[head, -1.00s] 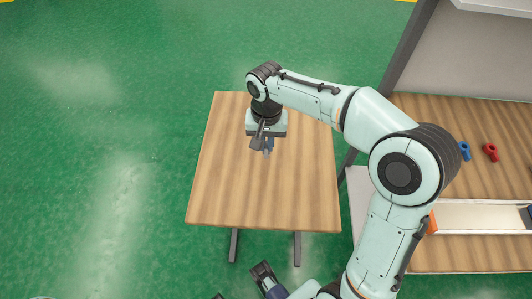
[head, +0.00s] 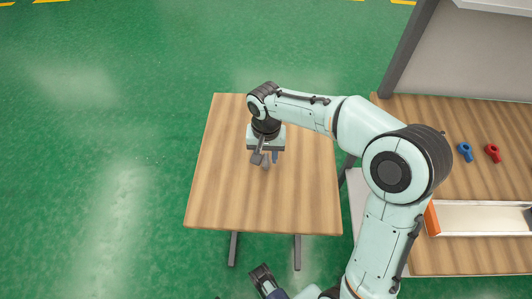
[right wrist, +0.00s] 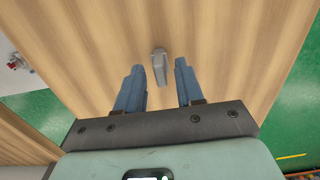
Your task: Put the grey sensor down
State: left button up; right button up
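The grey sensor (right wrist: 160,68) is a small grey piece on the wooden table (head: 225,205). In the right wrist view it lies between the two blue fingers of my right gripper (right wrist: 159,66), with a gap on each side. My right gripper is open and over the table's middle; the fingers touch nothing that I can see. In the head view the gripper (head: 266,158) points down and the sensor shows only as a small grey shape by its fingertips. A dark part of mine, perhaps the left gripper, is cut off at the head view's bottom edge; its state is unclear.
To the right is a second wooden bench with a blue part (head: 465,151), a red part (head: 492,152) and a long pale tray with an orange end (head: 432,220). A grey post (head: 407,60) rises beside it. The table is otherwise clear around my right gripper.

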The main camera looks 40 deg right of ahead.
aim_at(266, 157)
notch_tip(266, 157, up, 12)
jog(key=p, duration=0.3)
jog(key=shift+r, duration=0.2)
dwell(0.6)
